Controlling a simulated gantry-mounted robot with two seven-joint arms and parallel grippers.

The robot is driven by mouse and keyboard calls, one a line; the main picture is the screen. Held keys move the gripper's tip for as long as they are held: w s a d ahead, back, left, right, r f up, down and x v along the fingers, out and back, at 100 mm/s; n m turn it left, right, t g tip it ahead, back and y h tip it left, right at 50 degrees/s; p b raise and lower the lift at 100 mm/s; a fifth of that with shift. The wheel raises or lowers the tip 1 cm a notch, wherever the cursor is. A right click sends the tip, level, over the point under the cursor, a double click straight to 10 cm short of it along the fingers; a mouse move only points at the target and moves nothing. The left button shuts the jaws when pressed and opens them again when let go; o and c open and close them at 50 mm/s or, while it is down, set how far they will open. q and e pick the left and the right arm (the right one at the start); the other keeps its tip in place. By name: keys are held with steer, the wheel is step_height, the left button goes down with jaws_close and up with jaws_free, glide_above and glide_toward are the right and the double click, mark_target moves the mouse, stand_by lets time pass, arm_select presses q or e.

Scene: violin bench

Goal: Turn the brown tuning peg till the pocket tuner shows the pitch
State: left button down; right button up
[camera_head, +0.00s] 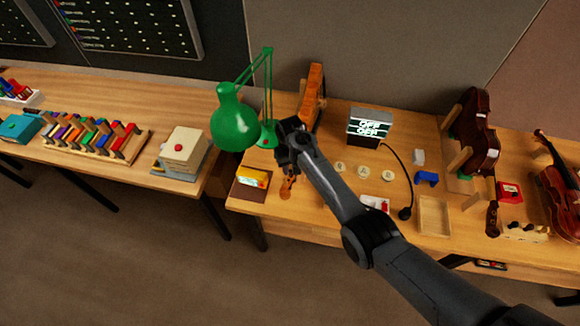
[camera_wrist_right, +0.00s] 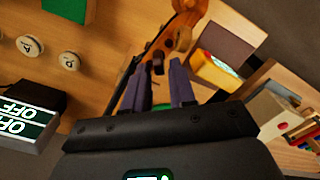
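The violin neck with its scroll (camera_wrist_right: 187,22) shows at the top of the right wrist view. In the head view it is a small orange-brown shape (camera_head: 288,188) just below my right gripper (camera_head: 287,152). A dark peg (camera_wrist_right: 158,66) sticks out from the pegbox between the two fingertips of my right gripper (camera_wrist_right: 160,72). The fingers stand apart with a gap around the peg, and I see no clear contact. A yellow boxy device with a small screen (camera_head: 253,177), likely the pocket tuner, lies beside the neck; its reading is too small to make out. My left gripper is out of view.
A lit display (camera_head: 368,127) reads OFF. Several round lettered discs (camera_head: 364,172) lie on the bench. A green lamp (camera_head: 234,122) stands close left of my right gripper. A wooden tray (camera_head: 434,231), a red box (camera_head: 509,192) and violins (camera_head: 478,128) are farther right.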

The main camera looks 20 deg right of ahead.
jaws_close()
steer(key=shift+m+p, duration=0.5)
steer(key=shift+m, duration=0.6)
steer(key=shift+d+m+p, duration=0.15)
steer(key=shift+m+p, duration=0.2)
steer(key=shift+m, duration=1.95)
steer(key=shift+s+m, duration=0.1)
steer(key=shift+m, duration=0.2)
steer(key=shift+d, duration=0.1)
